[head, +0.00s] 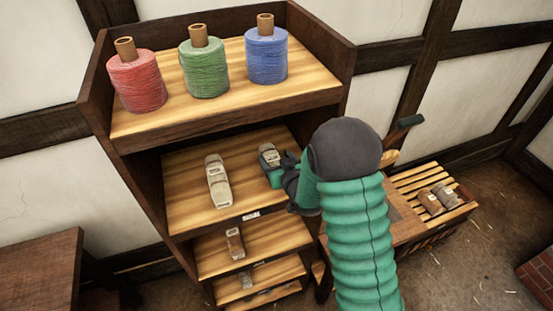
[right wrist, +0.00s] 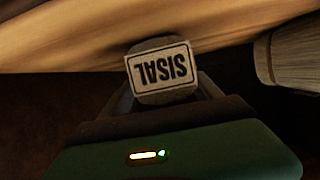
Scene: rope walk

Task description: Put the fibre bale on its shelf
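The fibre bale (head: 268,155) is a short grey-beige bundle at the right of the second shelf (head: 190,165). In the right wrist view the bale (right wrist: 160,72) shows a label reading SISAL, upside down in the picture. My right gripper (head: 276,172) reaches in from the right and is shut on the bale, a finger at each side. The bale is at the shelf boards; whether it rests on them I cannot tell. Part of it is hidden by the gripper. My left gripper is in neither view.
A longer pale bale (head: 217,181) lies to the left on the same shelf. Red (head: 137,82), green (head: 204,68) and blue (head: 266,55) twine spools stand on top. Lower shelves hold smaller bundles (head: 235,243). A slatted stand (head: 408,180) with dark bundles is at right, a wooden table (head: 40,272) at left.

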